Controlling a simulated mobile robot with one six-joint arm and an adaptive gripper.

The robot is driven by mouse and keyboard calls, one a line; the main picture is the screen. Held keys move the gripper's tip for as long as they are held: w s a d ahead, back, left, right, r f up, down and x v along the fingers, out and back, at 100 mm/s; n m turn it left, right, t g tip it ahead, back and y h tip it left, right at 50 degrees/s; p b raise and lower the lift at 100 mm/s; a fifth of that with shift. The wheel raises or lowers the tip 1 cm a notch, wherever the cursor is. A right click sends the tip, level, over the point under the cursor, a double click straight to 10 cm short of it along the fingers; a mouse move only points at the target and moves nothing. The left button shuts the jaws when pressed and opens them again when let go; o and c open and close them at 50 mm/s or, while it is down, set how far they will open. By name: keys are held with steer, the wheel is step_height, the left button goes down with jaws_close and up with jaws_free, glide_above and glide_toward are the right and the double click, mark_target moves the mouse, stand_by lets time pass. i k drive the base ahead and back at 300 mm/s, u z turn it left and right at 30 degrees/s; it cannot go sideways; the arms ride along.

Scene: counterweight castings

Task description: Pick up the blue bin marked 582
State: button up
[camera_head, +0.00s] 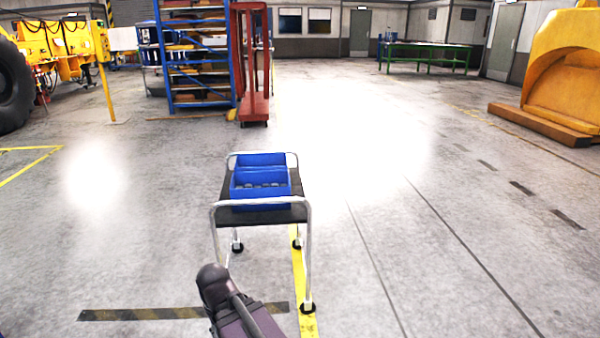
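A blue bin (260,204) sits on the dark top of a small wheeled cart with silver handle frames, near the middle of the view. Its front edge lies toward me, and small dark items show inside it or just behind its front wall. A second blue bin or bin section (262,159) stands right behind it on the same cart. No number is readable on either. Part of my arm shows at the bottom, in front of the cart. My gripper cannot be made out.
The cart (222,215) stands on open concrete floor. A blue shelf rack (160,60) and a red trolley (254,105) stand behind it. A green table (430,46) is far right, and a yellow bucket casting (560,70) is at right. Floor right of the cart is clear.

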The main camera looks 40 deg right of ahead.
mark_target(249, 162)
steer(key=z, duration=0.4)
steer(key=k, duration=0.7)
steer(key=u, duration=0.15)
steer(key=i, duration=1.75)
steer(key=z, duration=0.2)
